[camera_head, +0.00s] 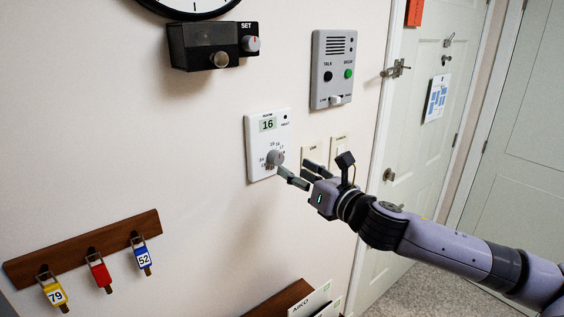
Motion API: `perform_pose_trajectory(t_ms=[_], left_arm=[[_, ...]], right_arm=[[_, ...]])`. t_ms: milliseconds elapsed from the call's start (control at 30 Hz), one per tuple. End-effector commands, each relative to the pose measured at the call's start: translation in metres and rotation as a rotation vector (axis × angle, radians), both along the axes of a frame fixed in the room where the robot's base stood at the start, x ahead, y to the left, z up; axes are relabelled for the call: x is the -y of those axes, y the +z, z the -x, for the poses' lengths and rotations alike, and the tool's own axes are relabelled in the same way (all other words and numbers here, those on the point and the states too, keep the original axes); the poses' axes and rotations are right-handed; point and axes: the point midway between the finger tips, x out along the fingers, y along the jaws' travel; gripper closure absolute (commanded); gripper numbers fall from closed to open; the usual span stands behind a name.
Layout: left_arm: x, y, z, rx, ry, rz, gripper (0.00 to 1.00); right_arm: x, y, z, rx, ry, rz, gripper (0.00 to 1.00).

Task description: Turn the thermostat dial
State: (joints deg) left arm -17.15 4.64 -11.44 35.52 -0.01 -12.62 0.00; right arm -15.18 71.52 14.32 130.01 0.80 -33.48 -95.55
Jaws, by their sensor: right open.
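The white thermostat (254,135) is mounted on the wall near the middle of the head view. Its small screen reads 16. A round grey dial (275,157) sits on its lower part, with small numbers around it. My right gripper (298,172) comes in from the right, just right of the dial, with its fingers spread open toward it. One fingertip is close to the dial's lower right edge; I cannot tell whether it touches. Nothing is held. My left gripper is not in view.
A grey intercom (333,68) hangs above right, and a black box with knobs (208,46) above left. Light switch plates (339,147) are partly behind my gripper. A wooden key rack (82,247) is lower left. A white door (416,120) stands at right. Wall left of the thermostat is clear.

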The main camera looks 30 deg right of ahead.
Motion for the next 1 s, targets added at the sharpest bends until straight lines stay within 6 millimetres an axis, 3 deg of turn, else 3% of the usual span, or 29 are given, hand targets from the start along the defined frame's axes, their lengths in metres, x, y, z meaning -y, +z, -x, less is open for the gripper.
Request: perform_pose_trajectory(t_ms=[633, 1000], left_arm=[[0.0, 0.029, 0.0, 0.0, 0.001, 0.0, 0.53], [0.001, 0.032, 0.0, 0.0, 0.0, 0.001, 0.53]], right_arm=[[0.0, 0.003, -0.055, 0.002, -0.005, -0.002, 0.52], [-0.002, 0.0, -0.064, 0.0, -0.001, 0.002, 0.52]])
